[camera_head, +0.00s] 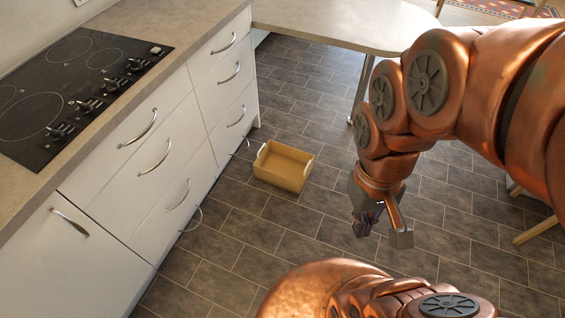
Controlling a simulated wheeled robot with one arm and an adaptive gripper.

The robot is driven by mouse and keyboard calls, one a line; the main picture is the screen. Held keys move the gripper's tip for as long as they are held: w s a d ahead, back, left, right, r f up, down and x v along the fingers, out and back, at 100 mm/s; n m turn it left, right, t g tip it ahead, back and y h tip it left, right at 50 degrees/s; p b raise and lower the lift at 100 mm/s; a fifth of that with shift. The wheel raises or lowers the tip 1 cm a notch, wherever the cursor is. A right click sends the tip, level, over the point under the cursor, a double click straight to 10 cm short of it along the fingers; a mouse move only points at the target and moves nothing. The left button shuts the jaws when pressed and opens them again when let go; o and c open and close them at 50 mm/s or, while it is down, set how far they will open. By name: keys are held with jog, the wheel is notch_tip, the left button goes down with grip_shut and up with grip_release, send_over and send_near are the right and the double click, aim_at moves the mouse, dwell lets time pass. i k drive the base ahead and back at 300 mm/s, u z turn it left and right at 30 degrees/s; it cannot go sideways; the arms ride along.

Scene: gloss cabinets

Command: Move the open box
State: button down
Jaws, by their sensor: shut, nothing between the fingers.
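The open box (281,176) is a tan, shallow container with pale handles at its ends. It sits upright on the dark tiled floor beside the white drawers, and its inside looks empty. My gripper (385,238) hangs to the right of the box and nearer to me, pointing down. It is shut with nothing in it and does not touch the box. My copper arm comes in from the upper right.
White drawers (160,165) with curved handles line the left, under a counter with a black cooktop (70,90). A counter extension (340,22) stands at the back on a metal leg (361,90). Wooden furniture legs (537,229) show at right. Floor around the box is mostly clear.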

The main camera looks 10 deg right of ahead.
aim_at(284, 167)
jog(key=z, duration=0.1)
jog(key=i, duration=1.4)
jog(key=u, duration=0.2)
